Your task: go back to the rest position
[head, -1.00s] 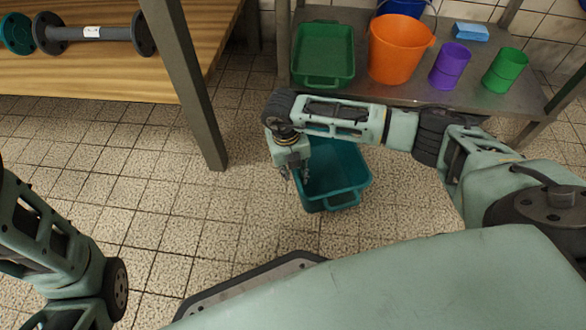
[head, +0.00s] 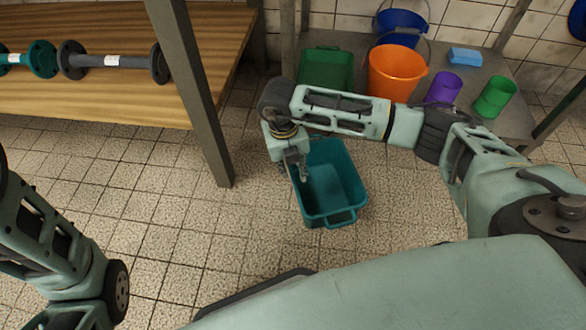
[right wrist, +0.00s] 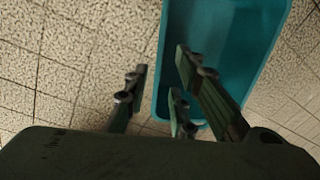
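My right gripper (head: 295,174) reaches down beside the left rim of a teal bin (head: 347,176) on the tiled floor. In the right wrist view the gripper (right wrist: 160,80) is open, with a clear gap between its fingers. One finger shows over the floor and the others over the bin (right wrist: 222,40), with the bin's edge between them in the picture. I cannot tell whether it touches the rim. The bin looks empty. My left arm shows at the left edge, but its gripper is out of view.
A metal shelf (head: 415,110) at the back holds a green bin (head: 326,68), orange bucket (head: 395,73), blue bucket (head: 402,25), purple cup (head: 444,88), green cup (head: 495,96) and blue block (head: 465,56). A wooden bench (head: 85,105) with flanged pipes (head: 112,61) stands left.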

